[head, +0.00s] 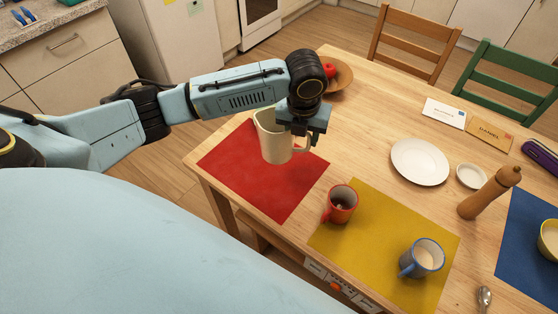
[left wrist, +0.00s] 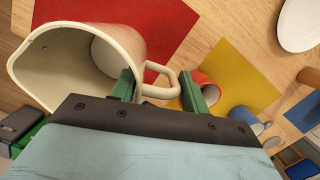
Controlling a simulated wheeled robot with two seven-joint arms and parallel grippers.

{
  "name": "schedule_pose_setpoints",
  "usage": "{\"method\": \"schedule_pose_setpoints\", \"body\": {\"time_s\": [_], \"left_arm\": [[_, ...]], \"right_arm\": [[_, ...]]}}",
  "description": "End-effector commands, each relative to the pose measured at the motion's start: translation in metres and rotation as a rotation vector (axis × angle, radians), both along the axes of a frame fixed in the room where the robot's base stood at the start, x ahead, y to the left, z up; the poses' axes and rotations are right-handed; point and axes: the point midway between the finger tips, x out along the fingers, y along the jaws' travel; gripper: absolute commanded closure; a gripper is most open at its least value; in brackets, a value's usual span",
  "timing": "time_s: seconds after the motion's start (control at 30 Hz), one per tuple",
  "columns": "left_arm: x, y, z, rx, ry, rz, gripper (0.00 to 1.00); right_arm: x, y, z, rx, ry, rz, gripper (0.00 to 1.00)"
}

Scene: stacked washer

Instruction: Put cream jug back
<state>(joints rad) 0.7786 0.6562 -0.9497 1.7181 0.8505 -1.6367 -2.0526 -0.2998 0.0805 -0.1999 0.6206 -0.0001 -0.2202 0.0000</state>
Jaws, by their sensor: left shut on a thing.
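The cream jug (head: 272,137) is over the red placemat (head: 222,155) in the head view. My left gripper (head: 303,135) is shut on the jug's handle. In the left wrist view the jug (left wrist: 140,40) lies to the left of the green fingers, with its handle (left wrist: 160,82) between them at the gripper (left wrist: 160,92). The jug looks empty inside. I cannot tell for sure whether its base touches the mat. My right gripper is not in view.
A red mug (head: 341,204) and a blue-handled mug (head: 422,257) stand on the yellow placemat (head: 375,228). A white plate (head: 419,161), small dish (head: 471,176) and pepper mill (head: 489,193) stand to the right. A wooden bowl (head: 343,76) is behind my gripper.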

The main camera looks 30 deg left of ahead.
Motion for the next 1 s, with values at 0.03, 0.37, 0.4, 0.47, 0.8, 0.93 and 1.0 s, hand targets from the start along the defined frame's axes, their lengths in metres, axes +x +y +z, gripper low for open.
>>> {"method": "schedule_pose_setpoints", "body": {"time_s": [0.03, 0.37, 0.4, 0.47, 0.8, 0.93, 1.0], "left_arm": [[0.000, 0.002, -0.002, -0.001, 0.001, -0.056, 0.99], [0.002, 0.007, -0.012, 0.000, 0.000, -0.309, 0.99], [0.002, 0.007, -0.015, -0.001, 0.000, -0.319, 0.99], [0.002, 0.007, -0.023, 0.000, 0.003, -0.326, 0.99], [0.002, 0.007, -0.073, 0.001, 0.000, -0.327, 0.99], [0.002, 0.007, -0.082, 0.002, 0.000, -0.326, 0.99], [0.001, 0.007, -0.091, 0.001, 0.002, -0.325, 0.99]], "right_arm": [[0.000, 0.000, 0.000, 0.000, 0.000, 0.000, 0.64], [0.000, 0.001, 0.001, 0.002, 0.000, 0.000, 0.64], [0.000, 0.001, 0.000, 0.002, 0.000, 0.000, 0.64], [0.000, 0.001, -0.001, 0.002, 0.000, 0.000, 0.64], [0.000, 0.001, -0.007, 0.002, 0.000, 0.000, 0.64], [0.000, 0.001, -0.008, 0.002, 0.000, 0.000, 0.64], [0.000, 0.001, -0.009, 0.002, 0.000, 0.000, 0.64]]}}
